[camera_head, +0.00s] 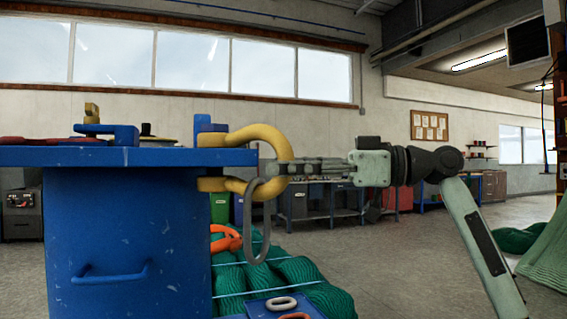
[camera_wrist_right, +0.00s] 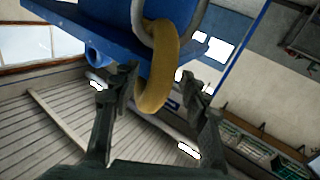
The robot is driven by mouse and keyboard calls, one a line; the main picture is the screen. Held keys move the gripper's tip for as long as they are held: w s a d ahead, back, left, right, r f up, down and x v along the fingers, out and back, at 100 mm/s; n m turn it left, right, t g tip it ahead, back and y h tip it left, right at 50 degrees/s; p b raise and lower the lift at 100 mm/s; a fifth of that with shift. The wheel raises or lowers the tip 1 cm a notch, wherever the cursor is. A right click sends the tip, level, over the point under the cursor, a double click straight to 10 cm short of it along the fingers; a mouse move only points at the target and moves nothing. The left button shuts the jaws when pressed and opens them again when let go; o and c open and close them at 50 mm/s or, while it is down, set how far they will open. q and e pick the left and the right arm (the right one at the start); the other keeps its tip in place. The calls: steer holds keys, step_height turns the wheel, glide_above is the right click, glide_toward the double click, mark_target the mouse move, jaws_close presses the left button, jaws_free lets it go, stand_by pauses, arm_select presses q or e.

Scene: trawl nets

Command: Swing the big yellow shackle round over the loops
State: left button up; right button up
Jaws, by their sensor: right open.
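The big yellow shackle (camera_head: 279,150) sits at the right edge of the blue bench top (camera_head: 60,156), one leg above the top and one below it, its bow sticking out to the right. A grey metal loop (camera_head: 249,226) hangs at the shackle's bow. An orange loop (camera_head: 227,239) lies lower, by the green net. My right gripper (camera_head: 276,169) reaches in from the right at the bow. In the right wrist view its open fingers (camera_wrist_right: 160,78) stand on either side of the yellow shackle (camera_wrist_right: 156,84); contact cannot be told. My left gripper is out of view.
Bundled green netting (camera_head: 290,273) lies below the bench edge, with more loops (camera_head: 281,303) on a blue surface in front. A blue clamp-like block (camera_head: 108,133) stands on the bench top. The floor to the right is mostly clear, with green net (camera_head: 545,255) at the far right.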

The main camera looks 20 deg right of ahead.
steer(key=shift+w+a, duration=0.25)
steer(key=shift+a, duration=0.15)
jaws_close()
